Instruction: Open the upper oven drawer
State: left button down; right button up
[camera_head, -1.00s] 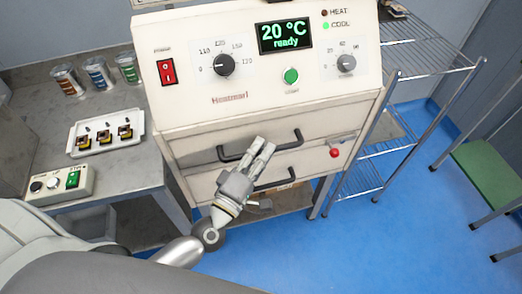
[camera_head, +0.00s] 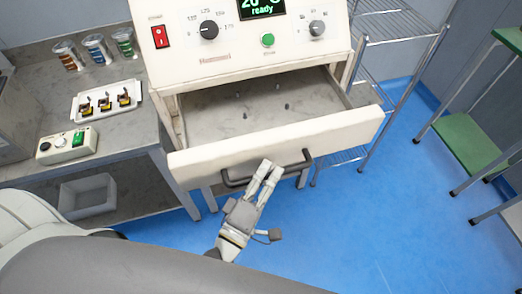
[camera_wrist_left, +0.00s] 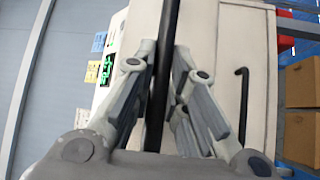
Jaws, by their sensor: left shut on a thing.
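The upper oven drawer (camera_head: 285,137) is pulled far out of the white oven (camera_head: 235,62), and its grey inside shows several small dark spots on the floor. Its dark bar handle (camera_head: 292,166) runs along the drawer front. My left gripper (camera_head: 265,172) is at the middle of this handle, shut on it. In the left wrist view, the black handle bar (camera_wrist_left: 163,75) passes between the two fingers (camera_wrist_left: 165,90). Another dark handle (camera_wrist_left: 242,105) shows to the right there, on the lower front. My right gripper is not in view.
A grey bench (camera_head: 140,125) at left holds a white tray (camera_head: 107,100), several jars and a control box (camera_head: 66,146). A wire shelf (camera_head: 392,25) stands right of the oven. Blue floor (camera_head: 370,220) is free in front and right.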

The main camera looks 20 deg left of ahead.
pick_arm(q)
jog(key=s+d, duration=0.6)
jog(key=s, duration=0.3)
jog(key=c, duration=1.8)
grip_release()
jog(key=shift+o, duration=0.4)
jog(key=v, duration=0.7)
jog(key=shift+s, duration=0.25)
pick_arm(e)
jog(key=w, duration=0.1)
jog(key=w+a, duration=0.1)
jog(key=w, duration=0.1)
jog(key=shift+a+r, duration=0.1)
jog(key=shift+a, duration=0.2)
